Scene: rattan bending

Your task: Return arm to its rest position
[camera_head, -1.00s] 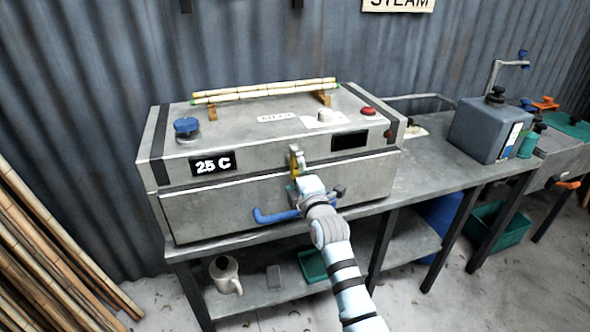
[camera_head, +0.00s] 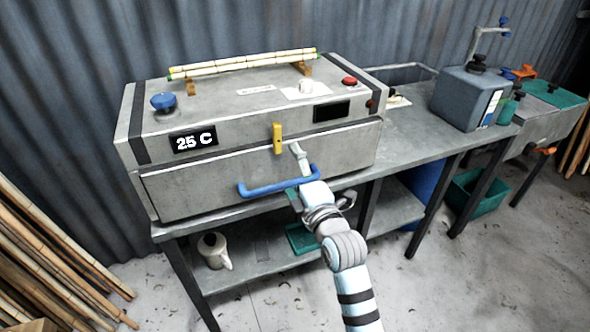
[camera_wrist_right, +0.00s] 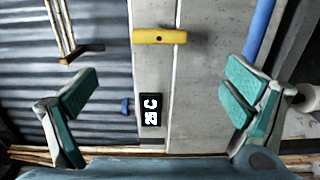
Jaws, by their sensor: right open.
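My right gripper (camera_wrist_right: 155,105) is open and empty in the wrist view, its two green-padded fingers wide apart. In the head view, my right gripper (camera_head: 298,170) is in front of the grey steam box (camera_head: 230,178), near its blue handle bar (camera_head: 262,189). The yellow latch (camera_head: 277,138) on the box front stands upright and lies between the fingers in the wrist view (camera_wrist_right: 160,36), apart from them. The box's display (camera_head: 193,140) reads 25 C. My left gripper is not in view.
Rattan poles (camera_head: 243,63) rest on top of the box, and more lean at the left (camera_head: 45,250). A grey canister (camera_head: 468,97) stands on the bench at right. A kettle (camera_head: 214,250) is on the lower shelf. Open floor lies at front right.

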